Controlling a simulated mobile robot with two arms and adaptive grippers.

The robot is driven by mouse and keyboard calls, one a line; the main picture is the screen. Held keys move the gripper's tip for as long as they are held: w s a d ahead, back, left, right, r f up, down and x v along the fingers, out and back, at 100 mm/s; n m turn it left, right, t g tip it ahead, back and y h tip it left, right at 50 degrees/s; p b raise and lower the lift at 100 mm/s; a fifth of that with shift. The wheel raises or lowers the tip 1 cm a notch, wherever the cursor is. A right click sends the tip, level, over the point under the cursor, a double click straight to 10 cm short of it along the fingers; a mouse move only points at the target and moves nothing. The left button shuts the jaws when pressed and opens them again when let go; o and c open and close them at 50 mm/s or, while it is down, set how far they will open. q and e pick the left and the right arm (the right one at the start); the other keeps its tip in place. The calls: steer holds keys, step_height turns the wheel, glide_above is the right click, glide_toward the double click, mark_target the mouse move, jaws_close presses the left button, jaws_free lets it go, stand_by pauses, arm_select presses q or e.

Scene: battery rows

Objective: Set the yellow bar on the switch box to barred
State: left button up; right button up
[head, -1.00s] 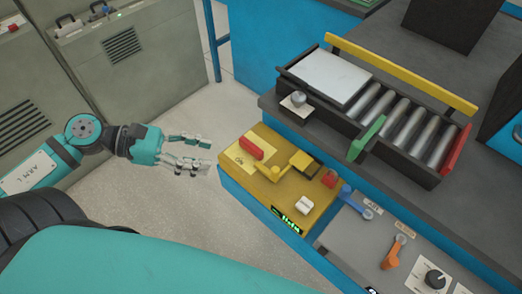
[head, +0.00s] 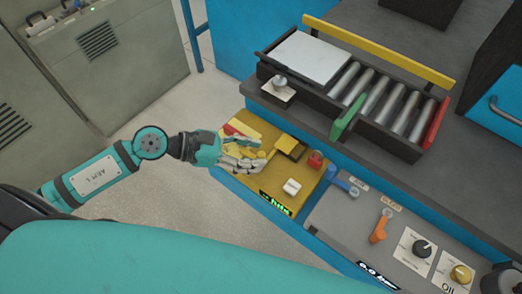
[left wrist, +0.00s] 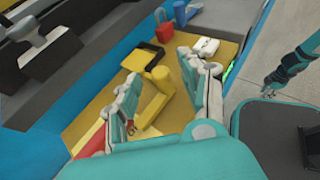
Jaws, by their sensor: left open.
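The yellow switch box (head: 305,193) stands at the front edge of the bench. Its yellow bar (left wrist: 152,112) shows in the left wrist view, running from a round post, apart from a black-edged bracket (left wrist: 139,60). In the head view my fingers mostly hide the bar. My left gripper (head: 258,152) is over the box, open, with its fingers on either side of the bar; I cannot tell whether they touch it. It also shows in the left wrist view (left wrist: 162,72). My right gripper (left wrist: 271,89) is small at the right of that view, its fingers unclear.
A red padlock-like piece (head: 316,158), a white switch (head: 292,187) and a blue handle (head: 343,183) are near. A roller tray (head: 400,146) stands behind. The floor at left is clear.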

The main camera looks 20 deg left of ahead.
arm_select(q)
steer(key=shift+x, duration=1.2)
jaws_close()
